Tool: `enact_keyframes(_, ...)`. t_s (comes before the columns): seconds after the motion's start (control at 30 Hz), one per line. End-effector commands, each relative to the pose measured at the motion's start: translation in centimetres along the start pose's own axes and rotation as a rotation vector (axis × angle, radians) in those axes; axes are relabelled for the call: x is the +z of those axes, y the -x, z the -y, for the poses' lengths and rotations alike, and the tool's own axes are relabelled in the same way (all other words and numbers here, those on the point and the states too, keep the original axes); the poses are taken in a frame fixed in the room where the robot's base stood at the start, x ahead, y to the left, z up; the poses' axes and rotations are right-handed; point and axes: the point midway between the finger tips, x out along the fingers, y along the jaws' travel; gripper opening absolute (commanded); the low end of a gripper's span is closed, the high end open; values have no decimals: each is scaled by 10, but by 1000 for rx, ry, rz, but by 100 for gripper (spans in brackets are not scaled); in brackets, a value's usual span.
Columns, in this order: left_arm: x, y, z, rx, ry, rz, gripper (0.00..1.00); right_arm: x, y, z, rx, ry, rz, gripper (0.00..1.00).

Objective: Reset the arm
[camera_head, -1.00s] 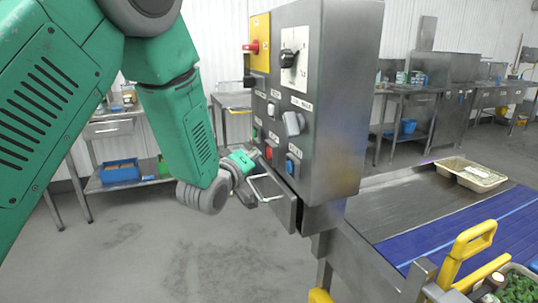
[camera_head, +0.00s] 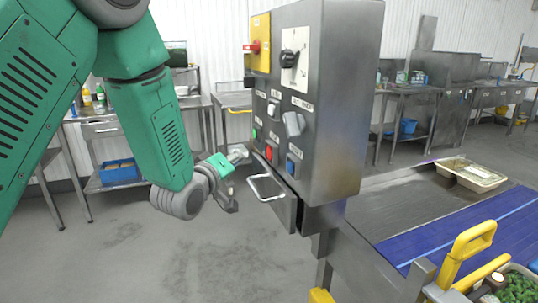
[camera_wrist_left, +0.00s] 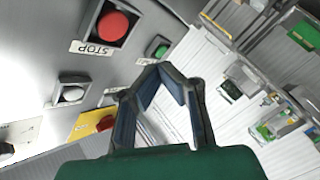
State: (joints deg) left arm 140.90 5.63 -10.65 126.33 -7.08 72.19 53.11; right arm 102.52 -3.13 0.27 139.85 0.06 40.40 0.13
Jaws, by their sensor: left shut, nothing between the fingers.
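My left arm comes in from the left in the head view. My left gripper (camera_head: 234,180) is just left of the grey control box (camera_head: 340,110), apart from it. Its fingers are closed together and empty; in the left wrist view the fingertips (camera_wrist_left: 165,70) meet near the middle. The box carries a red knob on a yellow plate (camera_head: 260,45), a black rotary switch (camera_head: 289,58) and several buttons. A flap with a metal handle (camera_head: 267,189) stands out at the box's lower front. The red STOP button (camera_wrist_left: 112,25) shows large in the wrist view. My right gripper is out of view.
A blue conveyor belt (camera_head: 450,235) lies at right, with a tray (camera_head: 470,176) beyond it. A yellow handle (camera_head: 470,245) and a container of greens (camera_head: 522,290) are at lower right. Metal tables (camera_head: 100,130) stand behind. Floor left of the box is clear.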

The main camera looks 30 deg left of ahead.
Motion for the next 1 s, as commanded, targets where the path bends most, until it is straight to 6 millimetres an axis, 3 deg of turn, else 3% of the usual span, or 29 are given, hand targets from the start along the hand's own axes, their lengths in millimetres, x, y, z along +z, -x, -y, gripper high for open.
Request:
enact_keyframes(0.37, 4, 1, 3, -9, -7, 9, 0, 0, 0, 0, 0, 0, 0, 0)
enact_keyframes(0.47, 26, 6, 20, -56, -48, 57, 0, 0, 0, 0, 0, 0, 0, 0)
enact_keyframes(0.57, 69, 21, 54, -147, -135, 163, 0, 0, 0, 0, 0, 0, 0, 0)
enact_keyframes(0.77, 174, 90, 141, -352, -376, 489, 0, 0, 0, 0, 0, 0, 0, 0)
enact_keyframes(0.9, 236, 164, 192, -454, -538, 760, 0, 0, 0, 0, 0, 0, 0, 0)
enact_keyframes(1.0, 270, 223, 220, -500, -640, 962, 0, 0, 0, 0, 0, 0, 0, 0)
